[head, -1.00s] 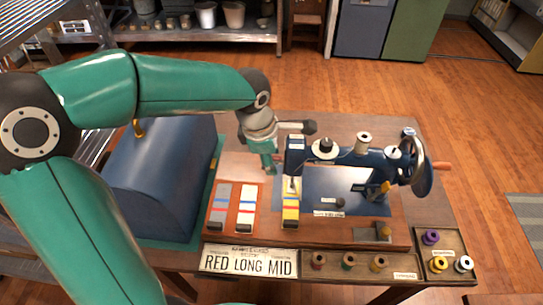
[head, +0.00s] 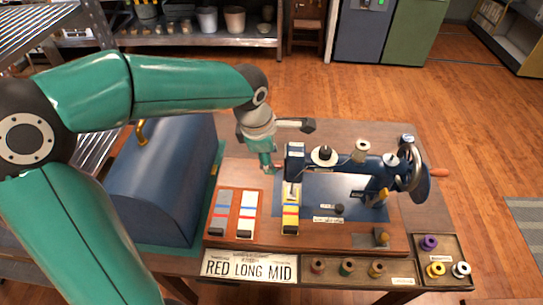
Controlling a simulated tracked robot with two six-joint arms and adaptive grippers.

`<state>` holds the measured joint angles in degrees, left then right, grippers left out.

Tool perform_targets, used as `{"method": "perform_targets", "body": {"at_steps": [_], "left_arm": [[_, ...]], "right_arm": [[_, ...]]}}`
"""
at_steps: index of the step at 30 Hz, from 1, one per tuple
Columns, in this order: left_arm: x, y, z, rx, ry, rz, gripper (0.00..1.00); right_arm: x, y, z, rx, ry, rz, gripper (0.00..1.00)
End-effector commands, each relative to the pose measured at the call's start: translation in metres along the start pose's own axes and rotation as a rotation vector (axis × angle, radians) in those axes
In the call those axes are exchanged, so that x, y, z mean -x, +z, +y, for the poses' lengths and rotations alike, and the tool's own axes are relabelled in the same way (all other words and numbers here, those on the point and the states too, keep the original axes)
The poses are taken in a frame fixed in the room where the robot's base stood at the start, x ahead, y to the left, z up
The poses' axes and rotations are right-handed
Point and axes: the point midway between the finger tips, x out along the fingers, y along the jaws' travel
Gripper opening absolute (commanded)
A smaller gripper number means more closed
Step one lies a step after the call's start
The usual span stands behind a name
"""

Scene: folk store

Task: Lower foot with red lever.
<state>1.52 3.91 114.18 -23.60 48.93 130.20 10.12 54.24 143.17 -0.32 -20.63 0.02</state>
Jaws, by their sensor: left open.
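A dark blue sewing machine (head: 376,165) stands on a wooden base on the table, with its head end (head: 294,158) to the left and its handwheel (head: 414,165) to the right. My left gripper (head: 285,147) is open, its fingers spread just left of and behind the head end. A small reddish tip (head: 279,167) shows beside the lower finger, which may be the red lever. I cannot tell whether the finger touches it. The foot is hidden or too small to make out. My right gripper is not in view.
A blue domed cover (head: 160,180) stands left of the machine, under my left arm. Striped swatch strips lie on the base's left part. A RED LONG MID sign (head: 249,267) and a tray of thread spools (head: 441,255) line the front edge.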

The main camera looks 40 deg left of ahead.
Motion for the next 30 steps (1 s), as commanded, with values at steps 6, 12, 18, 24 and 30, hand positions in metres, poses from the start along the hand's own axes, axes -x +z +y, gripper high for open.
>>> {"method": "perform_targets", "body": {"at_steps": [6,12,18,24,30], "left_arm": [[0.021,0.0,0.001,0.0,0.001,-0.001,0.48],[0.037,0.0,0.0,0.0,0.0,0.0,0.48],[0.052,0.0,0.001,0.0,0.001,-0.001,0.48],[0.056,0.0,0.0,0.0,-0.001,0.0,0.48],[0.056,0.0,0.0,0.0,-0.001,0.0,0.48]], "right_arm": [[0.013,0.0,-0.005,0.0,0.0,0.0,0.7],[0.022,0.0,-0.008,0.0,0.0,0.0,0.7],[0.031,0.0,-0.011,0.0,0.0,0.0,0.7],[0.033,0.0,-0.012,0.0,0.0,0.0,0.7],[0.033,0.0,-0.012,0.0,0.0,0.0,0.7]]}}
